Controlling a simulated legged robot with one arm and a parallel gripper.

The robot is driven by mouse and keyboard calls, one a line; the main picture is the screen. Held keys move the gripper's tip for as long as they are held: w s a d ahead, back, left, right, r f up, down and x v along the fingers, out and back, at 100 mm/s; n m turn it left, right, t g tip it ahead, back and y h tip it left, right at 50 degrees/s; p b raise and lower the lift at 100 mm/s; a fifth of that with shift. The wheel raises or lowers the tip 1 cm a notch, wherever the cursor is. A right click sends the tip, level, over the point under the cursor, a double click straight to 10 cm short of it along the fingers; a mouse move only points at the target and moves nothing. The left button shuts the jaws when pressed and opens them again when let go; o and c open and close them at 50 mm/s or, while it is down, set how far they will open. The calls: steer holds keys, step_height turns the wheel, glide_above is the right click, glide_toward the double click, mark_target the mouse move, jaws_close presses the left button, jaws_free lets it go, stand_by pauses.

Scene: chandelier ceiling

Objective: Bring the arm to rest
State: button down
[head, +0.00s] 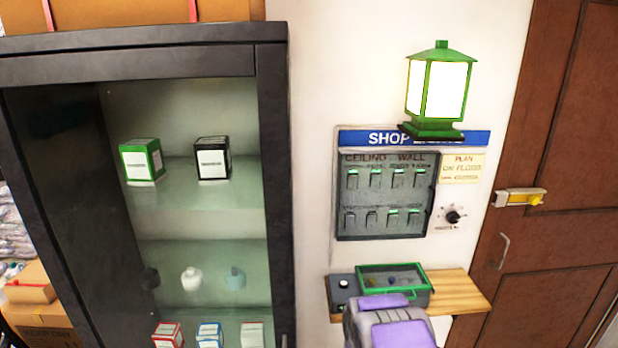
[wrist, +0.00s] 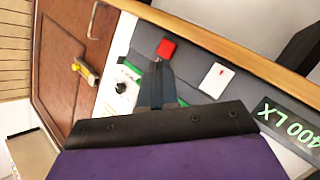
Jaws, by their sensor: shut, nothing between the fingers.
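My arm (head: 390,322), grey and purple, rises from the bottom of the head view in front of the small wooden shelf. My gripper (wrist: 158,84) shows in the wrist view as dark fingers closed together with nothing between them. The fingertips appear close to a grey panel with a red button (wrist: 166,48) and a white switch (wrist: 215,79). I cannot tell whether they touch it. In the head view the fingers cannot be made out.
A green-framed box (head: 395,283) sits on the wooden shelf (head: 462,291). Above it are a switch panel (head: 385,196), a dial (head: 453,216) and a green lantern (head: 440,88). A dark glass cabinet (head: 272,190) stands left, a brown door (head: 560,130) right. A green readout (wrist: 288,124) shows "400 LX".

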steer(key=s+a+r+g+y, duration=0.2)
steer(key=a+r+y, duration=0.4)
steer(key=a+r, duration=0.15)
steer(key=s+a+r+g+y, duration=0.2)
steer(key=s+a+r, duration=0.15)
steer(key=s, duration=0.25)
steer(key=s+a+r+g+y, duration=0.1)
steer(key=s+a+r, duration=0.1)
steer(key=s+a, duration=0.35)
steer(key=s+r+g, duration=0.2)
steer(key=s+g, duration=0.1)
steer(key=s, duration=0.9)
steer(key=s+d+r+g, duration=0.1)
steer(key=s+r+g, duration=0.2)
steer(key=s, duration=0.9)
steer(key=s+r+g, duration=0.3)
steer(key=s, duration=1)
steer(key=shift+d+r, duration=0.25)
steer(key=shift+d, duration=0.15)
